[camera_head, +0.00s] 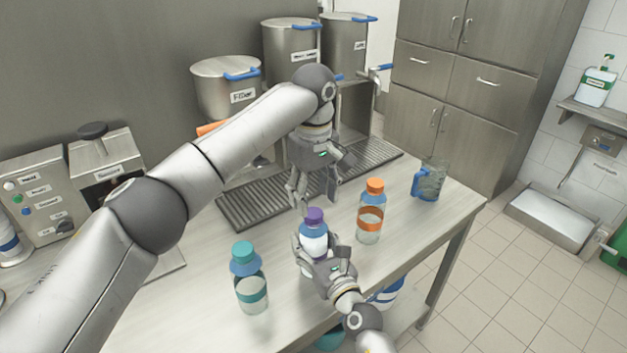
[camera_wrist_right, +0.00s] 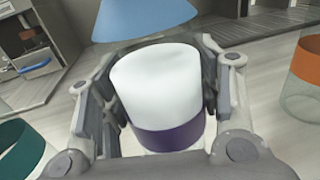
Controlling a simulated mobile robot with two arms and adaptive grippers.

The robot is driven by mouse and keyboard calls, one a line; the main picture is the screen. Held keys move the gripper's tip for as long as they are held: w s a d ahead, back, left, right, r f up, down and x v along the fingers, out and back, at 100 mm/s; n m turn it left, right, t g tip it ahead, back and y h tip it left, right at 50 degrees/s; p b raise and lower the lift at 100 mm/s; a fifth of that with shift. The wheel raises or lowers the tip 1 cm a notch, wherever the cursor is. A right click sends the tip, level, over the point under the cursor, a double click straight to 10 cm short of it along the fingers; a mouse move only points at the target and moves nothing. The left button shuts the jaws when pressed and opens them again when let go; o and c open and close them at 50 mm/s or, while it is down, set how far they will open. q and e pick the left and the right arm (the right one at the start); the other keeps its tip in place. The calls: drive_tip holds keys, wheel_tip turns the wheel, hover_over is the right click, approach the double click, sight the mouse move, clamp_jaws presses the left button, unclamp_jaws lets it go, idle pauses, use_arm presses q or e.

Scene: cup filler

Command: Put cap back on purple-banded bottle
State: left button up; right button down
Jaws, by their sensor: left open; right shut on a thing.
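The purple-banded bottle (camera_head: 314,240) stands upright on the counter, white inside with a blue shoulder. Its purple band (camera_wrist_right: 172,136) and blue shoulder (camera_wrist_right: 145,16) show in the right wrist view. A purple cap (camera_head: 314,216) sits on top of the bottle in the head view; I cannot tell whether it is screwed tight. My right gripper (camera_head: 322,256) is shut around the bottle's body, with its fingers (camera_wrist_right: 160,85) on both sides. My left gripper (camera_head: 314,201) is open and points down just above the cap, apart from it as far as I can see.
A teal-capped bottle (camera_head: 249,280) stands to the left and an orange-capped bottle (camera_head: 370,212) to the right. A blue-handled jug (camera_head: 431,181) is near the right end of the counter. A drip grate (camera_head: 255,205) and metal filler tanks (camera_head: 225,85) stand behind.

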sight(313, 212)
use_arm(q)
drive_tip(key=shift+f, duration=2.1)
drive_tip(key=c, duration=1.1)
drive_tip(key=m, duration=0.6)
drive_tip(key=shift+m, duration=0.4)
drive_tip(key=m, duration=1.2)
drive_tip(key=shift+m, duration=0.3)
drive_tip(key=m, duration=0.6)
drive_tip(key=o, duration=1.2)
